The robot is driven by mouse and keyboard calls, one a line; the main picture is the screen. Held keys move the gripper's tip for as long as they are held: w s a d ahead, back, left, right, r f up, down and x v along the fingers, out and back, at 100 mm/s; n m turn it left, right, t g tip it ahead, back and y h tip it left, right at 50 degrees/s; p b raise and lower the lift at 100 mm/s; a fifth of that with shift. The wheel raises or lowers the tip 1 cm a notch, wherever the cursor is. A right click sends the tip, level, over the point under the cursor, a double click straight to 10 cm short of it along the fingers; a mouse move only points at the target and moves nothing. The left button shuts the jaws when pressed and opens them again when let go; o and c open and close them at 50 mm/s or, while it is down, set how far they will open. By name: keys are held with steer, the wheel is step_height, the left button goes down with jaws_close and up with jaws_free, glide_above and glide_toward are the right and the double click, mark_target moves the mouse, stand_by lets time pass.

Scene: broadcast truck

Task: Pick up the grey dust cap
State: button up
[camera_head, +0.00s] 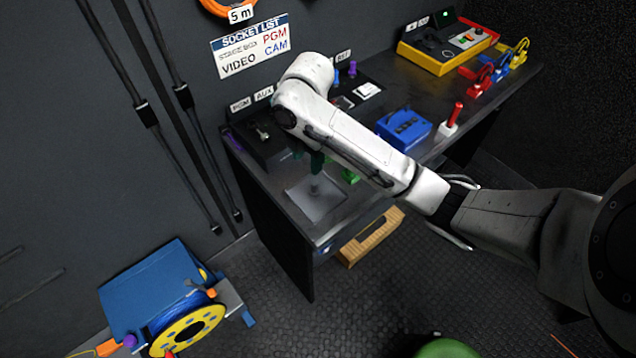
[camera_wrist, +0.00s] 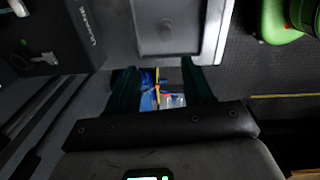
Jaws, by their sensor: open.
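In the head view my gripper (camera_head: 312,160) hangs above the desk near the tray, partly hidden by my white arm.
A blue box (camera_head: 404,129), a red-handled piece (camera_head: 453,116) and a yellow-framed console (camera_head: 445,48) stand farther along the desk. A wooden drawer (camera_head: 370,237) juts out below. A cable reel (camera_head: 188,330) is on the floor at left.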

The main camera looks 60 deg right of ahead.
steer(key=b, duration=0.2)
glide_above(314, 183)
steer(key=f, duration=0.5)
steer(key=shift+w+d, duration=0.1)
steer(key=shift+w, duration=0.15)
steer(key=shift+s+f, duration=0.15)
steer(key=shift+f, duration=1.35)
steer(key=shift+s+f, duration=0.1)
steer(key=shift+f, duration=1.4)
steer(key=c, duration=0.8)
